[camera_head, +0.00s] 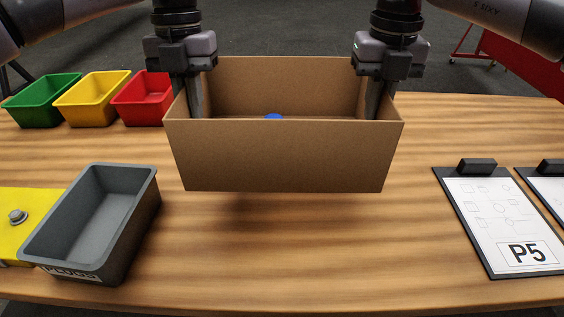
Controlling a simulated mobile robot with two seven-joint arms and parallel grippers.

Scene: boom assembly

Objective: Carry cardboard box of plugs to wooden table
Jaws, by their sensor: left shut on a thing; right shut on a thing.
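An open-topped cardboard box (285,155) is held upright above the wooden table (290,260), with a soft shadow under it. A blue plug (273,117) shows a little over the front wall inside; the rest of the contents is hidden. My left gripper (194,100) is shut on the box's left wall. My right gripper (374,100) is shut on the box's right wall. Both come down from above, with fingers at the walls.
Green (42,100), yellow (92,98) and red (143,98) bins stand at the back left. A grey bin (97,220) stands front left beside a yellow panel (22,205). A clipboard marked P5 (500,220) lies at right, with another (548,185) beside it. The front middle is clear.

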